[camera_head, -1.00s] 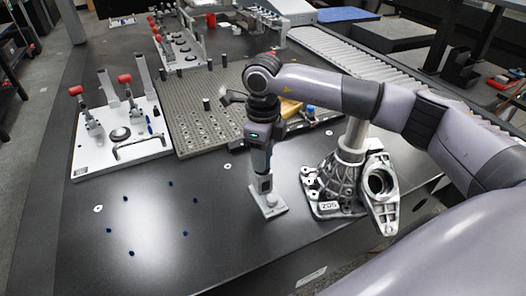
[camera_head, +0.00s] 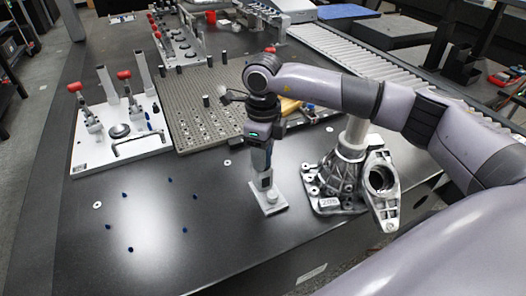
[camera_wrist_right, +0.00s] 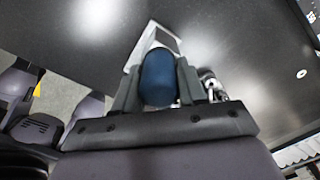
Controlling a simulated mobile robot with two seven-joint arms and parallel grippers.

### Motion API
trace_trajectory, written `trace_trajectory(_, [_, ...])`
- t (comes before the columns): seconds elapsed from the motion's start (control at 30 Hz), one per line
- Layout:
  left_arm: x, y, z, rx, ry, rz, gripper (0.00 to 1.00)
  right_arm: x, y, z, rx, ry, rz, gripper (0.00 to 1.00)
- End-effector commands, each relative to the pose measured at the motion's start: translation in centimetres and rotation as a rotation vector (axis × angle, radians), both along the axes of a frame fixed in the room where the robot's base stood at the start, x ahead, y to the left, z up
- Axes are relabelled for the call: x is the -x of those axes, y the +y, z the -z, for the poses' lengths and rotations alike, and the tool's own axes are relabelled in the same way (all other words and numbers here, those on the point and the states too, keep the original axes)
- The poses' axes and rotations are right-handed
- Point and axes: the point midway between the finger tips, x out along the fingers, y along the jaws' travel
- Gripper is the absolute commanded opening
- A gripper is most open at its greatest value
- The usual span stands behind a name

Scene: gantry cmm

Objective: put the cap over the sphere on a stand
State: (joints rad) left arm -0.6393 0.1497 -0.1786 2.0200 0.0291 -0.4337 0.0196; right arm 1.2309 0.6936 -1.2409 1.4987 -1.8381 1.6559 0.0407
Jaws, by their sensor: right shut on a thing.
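My right gripper (camera_head: 264,180) points down over a small light stand (camera_head: 280,202) with a flat rectangular base, near the front of the dark table. In the right wrist view, the gripper (camera_wrist_right: 160,85) is shut on a dark blue rounded cap (camera_wrist_right: 158,78). The cap sits between both fingers, with the light edge of the stand's base (camera_wrist_right: 150,40) behind it. A small round grey sphere (camera_head: 271,196) shows at the stand, just below the fingertips. The fingers hide part of the stand, and I cannot tell whether the cap touches the sphere. My left gripper is not in view.
A metal casting (camera_head: 340,175) stands close to the right of the stand. A white fixture plate with red-handled clamps (camera_head: 120,140) lies at the left, and a grey perforated plate (camera_head: 195,115) behind. The front left table has small blue dots and open room.

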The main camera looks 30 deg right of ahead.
Motion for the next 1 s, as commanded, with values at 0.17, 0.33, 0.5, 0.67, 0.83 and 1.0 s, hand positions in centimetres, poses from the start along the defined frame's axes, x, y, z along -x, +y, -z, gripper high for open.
trace_trajectory(0.17, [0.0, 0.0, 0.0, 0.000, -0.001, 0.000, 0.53, 0.0, 0.0, 0.1, 0.000, 0.000, 0.000, 0.13])
trace_trajectory(0.33, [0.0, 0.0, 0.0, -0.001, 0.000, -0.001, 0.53, 0.0, 0.0, 0.1, 0.000, 0.000, 0.000, 0.70])
trace_trajectory(0.5, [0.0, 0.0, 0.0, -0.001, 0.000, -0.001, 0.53, 0.0, 0.0, 0.1, 0.000, 0.000, 0.000, 0.70])
trace_trajectory(0.67, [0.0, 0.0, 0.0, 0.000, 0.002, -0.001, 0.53, 0.0, 0.0, -0.1, -0.001, -0.001, 0.000, 0.70])
trace_trajectory(0.83, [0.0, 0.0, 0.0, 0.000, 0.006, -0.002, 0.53, -0.1, 0.0, -2.4, 0.000, -0.005, 0.000, 0.70])
trace_trajectory(1.0, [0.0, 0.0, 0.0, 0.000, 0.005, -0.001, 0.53, -0.1, 0.0, -5.2, 0.000, -0.004, 0.000, 0.70])
